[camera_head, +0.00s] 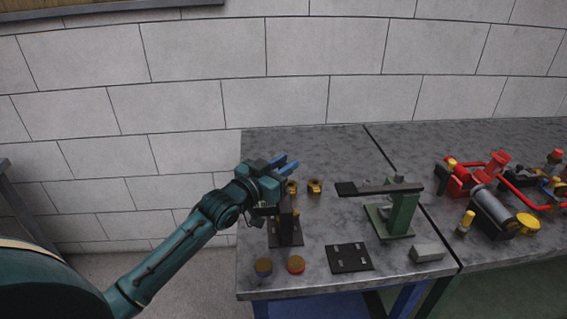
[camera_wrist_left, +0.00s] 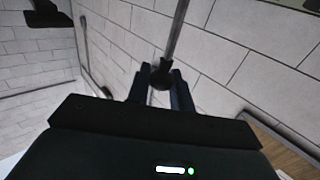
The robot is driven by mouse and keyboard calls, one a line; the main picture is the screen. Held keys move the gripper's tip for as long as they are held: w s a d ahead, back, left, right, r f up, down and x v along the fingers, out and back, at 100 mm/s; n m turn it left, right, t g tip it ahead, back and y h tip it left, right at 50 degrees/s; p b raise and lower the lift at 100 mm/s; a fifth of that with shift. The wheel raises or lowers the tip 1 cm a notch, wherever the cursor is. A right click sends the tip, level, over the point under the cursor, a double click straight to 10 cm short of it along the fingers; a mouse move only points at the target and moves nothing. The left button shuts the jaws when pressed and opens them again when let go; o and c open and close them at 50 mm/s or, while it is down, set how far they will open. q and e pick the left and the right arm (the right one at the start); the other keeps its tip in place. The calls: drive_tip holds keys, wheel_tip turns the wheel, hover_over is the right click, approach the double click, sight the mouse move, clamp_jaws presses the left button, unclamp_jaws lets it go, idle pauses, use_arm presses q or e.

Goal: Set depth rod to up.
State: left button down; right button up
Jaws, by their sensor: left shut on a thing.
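My left gripper (camera_head: 287,165) is above the left end of the bench, over a dark upright stand (camera_head: 285,228) on a flat base. In the left wrist view its two dark fingers (camera_wrist_left: 160,85) are shut on the dark rounded end of a thin grey rod (camera_wrist_left: 177,30), which looks like the depth rod. The rod runs from the fingertips toward the top of that view. In the head view I cannot make the rod out; the gripper and wrist hide the stand's top. My right gripper is in neither view.
Two brass fittings (camera_head: 314,187) are behind the stand. A green stand with a dark arm (camera_head: 400,213) is to the right. Two round caps (camera_head: 296,264), a black plate (camera_head: 349,257) and a grey block (camera_head: 428,252) lie in front. A red pump assembly (camera_head: 490,180) is farther right.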

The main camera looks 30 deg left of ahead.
use_arm(q)
drive_tip(key=shift+r, duration=0.3)
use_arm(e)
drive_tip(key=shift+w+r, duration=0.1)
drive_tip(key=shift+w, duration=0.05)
use_arm(q)
drive_tip(key=c, duration=1.3)
unclamp_jaws()
drive_tip(key=shift+f, duration=0.1)
drive_tip(key=shift+o, duration=0.2)
drive_tip(key=shift+s+f, duration=0.1)
drive_tip(key=shift+s, duration=0.1)
drive_tip(key=b+v, duration=0.2)
drive_tip(key=v, duration=1)
drive_tip(key=shift+s, duration=0.4)
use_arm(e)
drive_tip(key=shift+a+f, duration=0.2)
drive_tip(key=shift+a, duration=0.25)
use_arm(q)
drive_tip(key=shift+a, duration=0.1)
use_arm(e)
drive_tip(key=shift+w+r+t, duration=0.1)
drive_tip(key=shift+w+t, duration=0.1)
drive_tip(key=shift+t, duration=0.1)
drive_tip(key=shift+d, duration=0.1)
